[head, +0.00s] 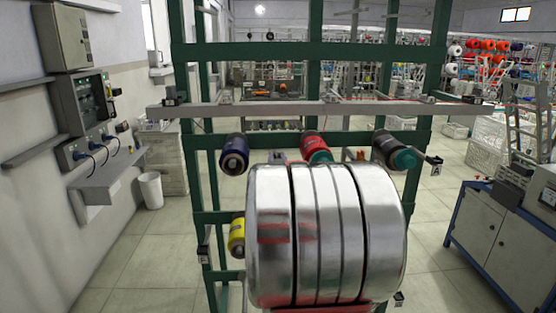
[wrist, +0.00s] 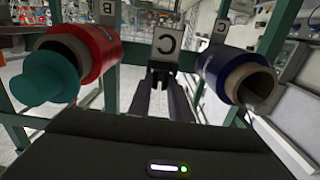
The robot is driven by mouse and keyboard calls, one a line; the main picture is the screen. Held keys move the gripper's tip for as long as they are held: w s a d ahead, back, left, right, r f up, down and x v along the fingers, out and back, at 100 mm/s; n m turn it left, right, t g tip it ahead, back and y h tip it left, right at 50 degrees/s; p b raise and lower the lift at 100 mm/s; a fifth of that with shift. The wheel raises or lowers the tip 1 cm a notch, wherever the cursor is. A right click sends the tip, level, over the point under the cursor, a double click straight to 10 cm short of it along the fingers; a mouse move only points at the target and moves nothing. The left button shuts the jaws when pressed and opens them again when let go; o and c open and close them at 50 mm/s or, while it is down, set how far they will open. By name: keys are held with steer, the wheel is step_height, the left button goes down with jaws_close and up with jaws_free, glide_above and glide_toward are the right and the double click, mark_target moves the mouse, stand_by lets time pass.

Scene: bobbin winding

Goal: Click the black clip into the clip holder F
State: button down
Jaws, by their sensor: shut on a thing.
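My gripper (wrist: 165,98) shows in the wrist view as two dark fingers close together, shut on the black clip. The clip is dark against the dark fingers, so its outline is hard to make out. I cannot tell whether the fingers touch the plate. In the head view my gripper is hidden behind my own arm. No plate that I can read as F shows in either view.
A green frame (head: 300,53) with a grey crossbar (head: 330,109) stands ahead. A plate marked A (head: 437,169) hangs at its right, and a yellow spool (head: 237,234) sits low on the left. A blue-edged cabinet (head: 500,238) stands at the right; floor is open between.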

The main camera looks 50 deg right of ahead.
steer(key=shift+r, duration=0.4)
steer(key=shift+r, duration=1.4)
steer(key=shift+s, duration=0.1)
steer(key=v, duration=0.9)
stand_by(1.5)
